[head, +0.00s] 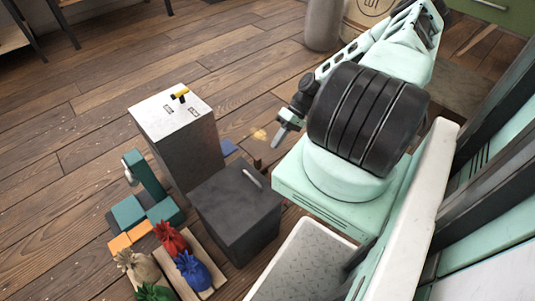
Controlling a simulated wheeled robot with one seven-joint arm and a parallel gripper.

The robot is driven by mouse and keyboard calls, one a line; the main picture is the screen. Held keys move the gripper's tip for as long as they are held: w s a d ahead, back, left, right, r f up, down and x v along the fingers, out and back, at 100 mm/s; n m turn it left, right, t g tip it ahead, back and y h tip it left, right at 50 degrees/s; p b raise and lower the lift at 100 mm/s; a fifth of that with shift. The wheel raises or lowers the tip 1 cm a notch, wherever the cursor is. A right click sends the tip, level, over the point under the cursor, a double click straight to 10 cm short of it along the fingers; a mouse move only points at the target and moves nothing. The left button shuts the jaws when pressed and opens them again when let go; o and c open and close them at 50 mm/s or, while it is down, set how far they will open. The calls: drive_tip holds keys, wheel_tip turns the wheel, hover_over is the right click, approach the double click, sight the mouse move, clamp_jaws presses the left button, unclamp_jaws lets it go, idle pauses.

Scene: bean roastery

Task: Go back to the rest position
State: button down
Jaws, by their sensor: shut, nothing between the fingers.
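My mint-green arm reaches up and away on the right side of the head view, with a large black ribbed joint in front. My gripper (281,133) is small in the picture, dark with a pale tip, above the floor beyond the dark grey box. Its fingers are together with nothing between them. It is apart from the box and from the pale-topped pedestal to its left. Part of the arm behind the black joint is hidden.
A pale-topped pedestal (180,130) bears a yellow-and-black object (180,96). A dark grey box (238,215) has a pale bar on top. A teal device (145,176) stands left. Red (171,238), blue (193,270), beige and green sacks stand in front. Wooden floor is clear behind.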

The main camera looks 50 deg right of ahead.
drive_tip(key=v, duration=0.5)
drive_tip(key=w+a+r+n+g+h, duration=0.35)
drive_tip(key=a+r, duration=0.55)
drive_tip(key=a, duration=0.3)
drive_tip(key=w+a+r+n+g+h, duration=0.2)
drive_tip(key=w+a+r+n+h, duration=0.15)
drive_tip(key=a+r, duration=0.65)
drive_tip(key=s+a+r+n+t+h, duration=0.1)
drive_tip(key=s+a+r+t, duration=0.1)
drive_tip(key=s+a+r, duration=0.65)
drive_tip(key=s+a+r+n+t, duration=0.25)
drive_tip(key=s+a, duration=0.35)
drive_tip(key=a, duration=0.5)
wheel_tip(320, 180, up, 22)
drive_tip(key=g+p, duration=0.1)
drive_tip(key=p, duration=2)
drive_tip(key=shift+s+f+m+p, duration=0.15)
drive_tip(key=shift+f+m+p, duration=0.1)
drive_tip(key=shift+m+p, duration=0.1)
drive_tip(key=shift+d, duration=0.1)
